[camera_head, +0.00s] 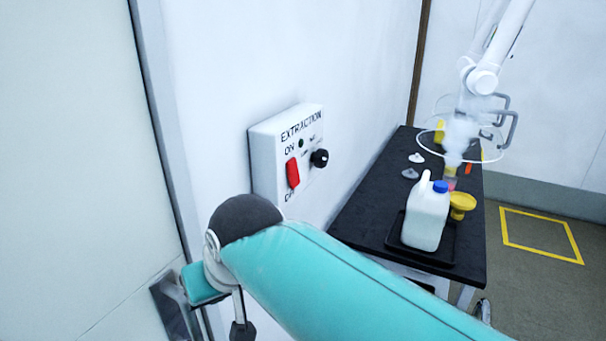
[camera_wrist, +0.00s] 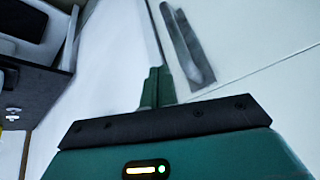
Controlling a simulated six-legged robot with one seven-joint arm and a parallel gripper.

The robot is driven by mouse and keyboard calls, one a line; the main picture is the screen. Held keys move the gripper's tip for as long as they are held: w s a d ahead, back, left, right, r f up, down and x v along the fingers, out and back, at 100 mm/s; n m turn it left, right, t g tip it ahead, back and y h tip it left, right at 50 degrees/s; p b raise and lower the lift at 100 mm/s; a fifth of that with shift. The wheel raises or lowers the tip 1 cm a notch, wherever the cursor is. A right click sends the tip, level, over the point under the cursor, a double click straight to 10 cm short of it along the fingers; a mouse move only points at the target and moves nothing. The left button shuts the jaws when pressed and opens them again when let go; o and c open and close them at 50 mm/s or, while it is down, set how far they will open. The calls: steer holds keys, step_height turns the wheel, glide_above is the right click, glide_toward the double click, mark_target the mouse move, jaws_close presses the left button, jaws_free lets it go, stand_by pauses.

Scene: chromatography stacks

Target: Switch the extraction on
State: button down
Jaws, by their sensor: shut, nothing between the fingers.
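The white extraction box (camera_head: 268,160) is on the wall in the head view, labelled EXTRACTION. Its red rocker switch (camera_head: 293,172) sits between ON above and OFF, partly visible, below. I cannot tell which way the rocker is tipped. A small dark indicator (camera_head: 301,143) and a black knob (camera_head: 319,158) are to its right. My gripper (camera_wrist: 159,73) shows in the wrist view with its green fingers together and empty, pointing towards the wall and door edge. The box is not clearly visible in that view. In the head view my arm lies below the box, apart from the switch.
A metal door handle (camera_wrist: 186,45) is beyond my fingers, on the pale door (camera_head: 75,150). A black bench (camera_head: 365,205) stands right of the box, with a white jug (camera_head: 425,217), a yellow funnel (camera_head: 461,203) and a white extraction arm (camera_head: 482,79) above.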

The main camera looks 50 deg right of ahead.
steer(key=d+r+m+h, duration=0.1)
steer(key=d+r+m, duration=0.4)
steer(key=d, duration=0.8)
steer(key=d+r+m+h, duration=0.1)
steer(key=d+r+m, duration=0.5)
steer(key=d+r, duration=0.4)
steer(key=d, duration=0.4)
steer(key=shift+s+d+r+h, duration=0.15)
steer(key=shift+r+h, duration=0.05)
steer(key=shift+h, duration=0.1)
steer(key=shift+f, duration=0.1)
glide_toward(299, 184)
step_height(299, 184, down, 4)
steer(key=s+d, duration=0.1)
steer(key=d, duration=0.1)
steer(key=w, duration=0.2)
steer(key=w+a, duration=0.1)
steer(key=shift+w+f, duration=0.25)
